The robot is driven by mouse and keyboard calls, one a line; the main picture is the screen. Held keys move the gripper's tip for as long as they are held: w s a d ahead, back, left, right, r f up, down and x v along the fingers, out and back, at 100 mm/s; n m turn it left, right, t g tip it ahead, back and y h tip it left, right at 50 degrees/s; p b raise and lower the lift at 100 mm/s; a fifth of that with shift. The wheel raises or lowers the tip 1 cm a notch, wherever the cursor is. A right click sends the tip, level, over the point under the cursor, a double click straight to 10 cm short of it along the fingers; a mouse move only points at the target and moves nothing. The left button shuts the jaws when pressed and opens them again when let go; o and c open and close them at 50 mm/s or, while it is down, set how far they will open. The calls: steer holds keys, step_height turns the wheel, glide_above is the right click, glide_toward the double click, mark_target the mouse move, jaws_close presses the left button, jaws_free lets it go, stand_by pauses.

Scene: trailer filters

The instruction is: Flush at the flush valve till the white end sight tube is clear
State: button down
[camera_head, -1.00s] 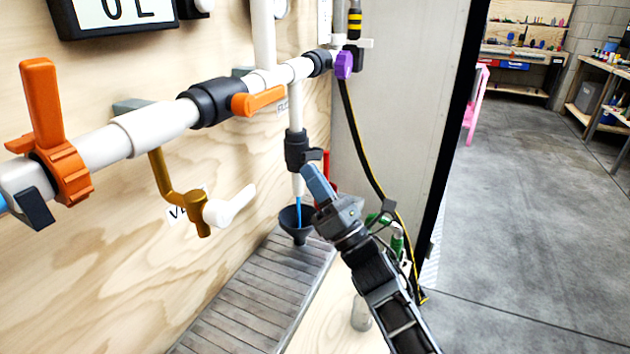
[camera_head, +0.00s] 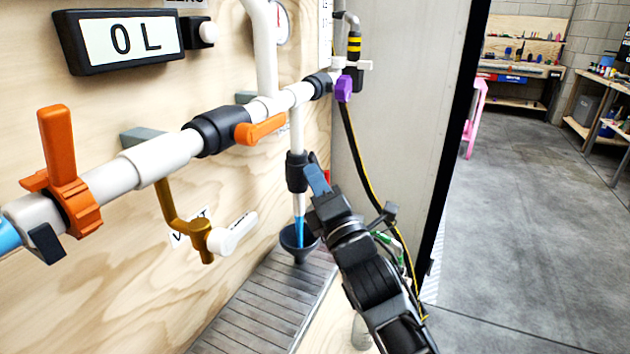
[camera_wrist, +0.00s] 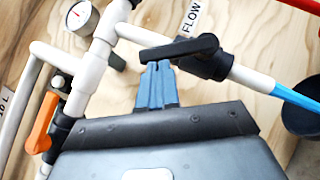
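The black flush valve (camera_head: 296,172) sits on the white pipe that drops from the main line. In the wrist view its black lever (camera_wrist: 180,48) lies across my fingertips. My gripper (camera_head: 316,180) has its blue fingers close together, and they meet or nearly meet the lever; contact is hard to judge. In the wrist view the fingers (camera_wrist: 157,66) look shut, with nothing clearly between them. Below the valve, a short white piece leads to a blue stream or tube (camera_head: 299,205) entering the dark funnel (camera_head: 299,238). I cannot identify the white end sight tube for certain.
A meter (camera_head: 125,40) reads 0 L. A slatted tray (camera_head: 255,315) lies below.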

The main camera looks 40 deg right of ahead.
steer(key=shift+w+d+r+m+g+p, duration=0.1)
steer(key=shift+d+r+m+g+p, duration=0.15)
steer(key=shift+r+m+g+p, duration=0.65)
steer(key=shift+w+d+r+m+g+p, duration=0.15)
steer(key=shift+m+g+p, duration=0.35)
steer(key=shift+p, duration=0.9)
steer(key=shift+d+r+m+p, duration=0.1)
steer(key=shift+d+m+p, duration=0.1)
steer(key=shift+m+p, duration=0.45)
steer(key=shift+d+g+p, duration=0.1)
steer(key=shift+g+p, duration=0.2)
steer(key=shift+p, duration=0.05)
steer(key=shift+f, duration=0.2)
